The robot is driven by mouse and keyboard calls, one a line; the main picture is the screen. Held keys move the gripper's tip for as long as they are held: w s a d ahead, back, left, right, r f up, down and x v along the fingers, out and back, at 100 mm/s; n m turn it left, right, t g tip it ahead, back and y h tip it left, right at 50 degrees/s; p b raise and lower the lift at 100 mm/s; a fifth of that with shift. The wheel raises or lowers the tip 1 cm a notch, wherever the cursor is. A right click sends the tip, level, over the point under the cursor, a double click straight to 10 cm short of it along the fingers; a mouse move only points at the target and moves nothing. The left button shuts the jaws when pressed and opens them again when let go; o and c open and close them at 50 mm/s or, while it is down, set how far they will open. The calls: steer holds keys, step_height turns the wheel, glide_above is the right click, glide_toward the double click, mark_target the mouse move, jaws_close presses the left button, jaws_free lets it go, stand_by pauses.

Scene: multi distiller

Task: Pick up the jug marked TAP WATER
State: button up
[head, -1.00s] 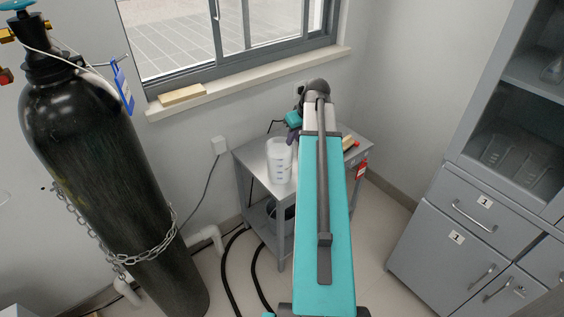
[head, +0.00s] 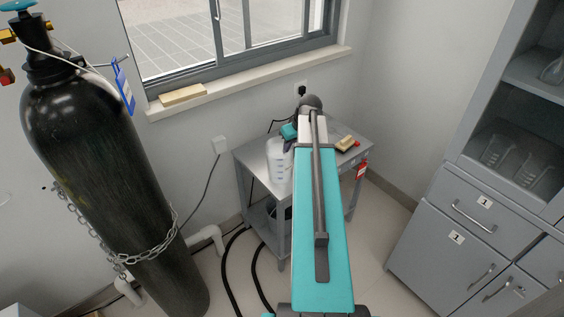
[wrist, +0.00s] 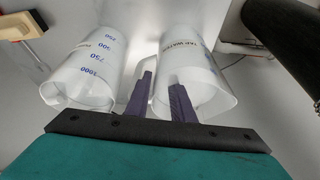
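The jug marked TAP WATER (wrist: 196,62) is white and translucent and is at the right in the wrist view. In the head view, a white jug with blue marks (head: 278,168), which appears to be the same one, stands on the small grey table (head: 252,158). My gripper (wrist: 163,78) has two purple fingers, spread apart. They are at the jug's handle side, and the handle appears to lie between them. I cannot tell whether they touch it. In the head view, my arm hides most of the gripper.
A second white jug (wrist: 84,72) with blue numbers stands close on the left in the wrist view; my arm hides it in the head view. A brush-like wooden item (head: 346,143) lies on the table. A black gas cylinder (head: 95,150) and a grey cabinet (head: 455,235) flank the table.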

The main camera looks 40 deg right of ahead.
steer(key=shift+x, duration=2.7)
jaws_close()
